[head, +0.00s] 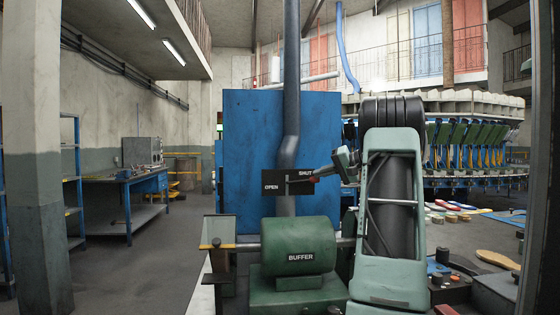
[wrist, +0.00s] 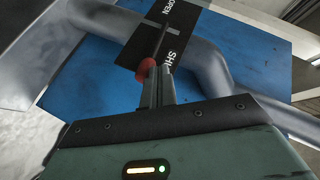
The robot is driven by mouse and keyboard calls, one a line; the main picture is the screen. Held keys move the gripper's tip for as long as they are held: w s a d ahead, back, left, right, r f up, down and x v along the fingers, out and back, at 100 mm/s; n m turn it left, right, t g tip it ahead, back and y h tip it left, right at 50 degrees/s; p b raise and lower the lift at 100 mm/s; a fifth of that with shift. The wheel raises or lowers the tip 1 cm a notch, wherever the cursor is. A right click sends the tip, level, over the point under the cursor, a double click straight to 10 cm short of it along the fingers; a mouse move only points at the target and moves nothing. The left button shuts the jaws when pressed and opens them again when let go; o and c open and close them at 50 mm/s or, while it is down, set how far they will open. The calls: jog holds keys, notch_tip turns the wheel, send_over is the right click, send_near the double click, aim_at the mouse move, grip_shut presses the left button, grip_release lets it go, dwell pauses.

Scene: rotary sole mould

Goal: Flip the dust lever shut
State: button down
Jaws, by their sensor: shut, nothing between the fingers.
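The dust lever is a thin dark rod with a red knob (wrist: 147,68), mounted on a black plate (head: 273,178) on the grey duct. The plate reads OPEN at left and SHUT at upper right. In the head view the rod lies about level and points right, just below the word SHUT. My gripper (head: 318,174) comes in from the right at the knob. In the wrist view its fingers (wrist: 158,82) are shut, with the knob beside their left edge near the tips, not between them. I cannot tell whether they touch.
The grey duct (head: 291,80) runs down a blue panel (head: 245,125) behind the plate. A green buffer machine (head: 300,246) stands below, close under my arm. A blue workbench (head: 130,185) is at the left. A mould carousel (head: 450,150) and loose soles are at the right.

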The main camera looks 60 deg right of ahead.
jog(key=shift+s+d+f+b, duration=0.1)
jog(key=shift+f+b, duration=0.4)
jog(key=shift+f, duration=0.15)
jog(key=shift+s+f, duration=0.1)
jog(key=shift+f, duration=0.1)
